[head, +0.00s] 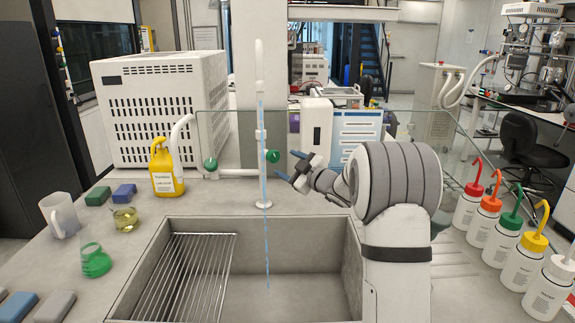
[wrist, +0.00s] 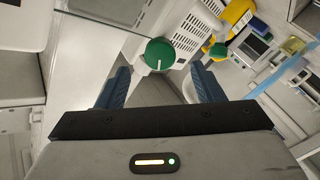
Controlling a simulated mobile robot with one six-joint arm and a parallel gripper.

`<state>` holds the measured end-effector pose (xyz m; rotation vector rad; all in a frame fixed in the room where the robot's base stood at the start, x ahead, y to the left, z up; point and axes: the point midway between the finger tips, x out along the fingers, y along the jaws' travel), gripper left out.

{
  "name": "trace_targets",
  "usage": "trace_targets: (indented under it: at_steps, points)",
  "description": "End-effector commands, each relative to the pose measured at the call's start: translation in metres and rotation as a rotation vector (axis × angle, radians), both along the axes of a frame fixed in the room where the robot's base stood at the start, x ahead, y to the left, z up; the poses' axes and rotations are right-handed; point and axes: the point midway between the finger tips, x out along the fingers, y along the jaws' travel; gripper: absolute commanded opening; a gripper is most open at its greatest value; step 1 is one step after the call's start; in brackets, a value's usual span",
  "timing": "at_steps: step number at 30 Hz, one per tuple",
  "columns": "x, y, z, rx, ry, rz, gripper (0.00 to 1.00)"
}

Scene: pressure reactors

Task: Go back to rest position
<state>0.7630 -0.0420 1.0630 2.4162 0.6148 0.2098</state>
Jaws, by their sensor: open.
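My gripper (head: 290,165) is open and empty, with its two blue fingers apart, behind the sink and just right of the white tap (head: 260,65). In the wrist view, my gripper (wrist: 160,86) has nothing between its fingers. A green tap knob (head: 272,156) is close to the fingertips in the head view. A green knob (wrist: 160,54) also shows ahead of the finger gap in the wrist view, and I see no contact. A thin blue water stream (head: 266,220) runs from the tap down into the sink. My arm reaches over the right side of the sink.
The sink (head: 300,258) has a wire rack (head: 195,275) at left. Left of it stand a yellow bottle (head: 164,172), a beaker (head: 60,214) and flasks with green (head: 95,262) and yellow (head: 125,219) liquid. Several wash bottles (head: 500,240) line the right. A glass panel stands behind.

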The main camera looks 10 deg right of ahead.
Motion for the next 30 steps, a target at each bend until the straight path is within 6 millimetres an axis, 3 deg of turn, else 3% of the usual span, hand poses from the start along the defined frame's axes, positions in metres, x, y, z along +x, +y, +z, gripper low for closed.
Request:
trace_targets:
  at_steps: [8, 14, 17, 23, 30]
  points:
    - [-0.007, -0.003, 0.015, 0.0, 0.037, -0.079, 0.61]
    - [-0.047, -0.016, 0.039, 0.021, 0.207, -0.335, 0.61]
    - [-0.082, -0.022, 0.041, 0.046, 0.327, -0.466, 0.61]
    - [-0.175, -0.024, 0.028, 0.108, 0.608, -0.677, 0.61]
    - [-0.317, 0.0, -0.005, 0.182, 1.01, -0.828, 0.61]
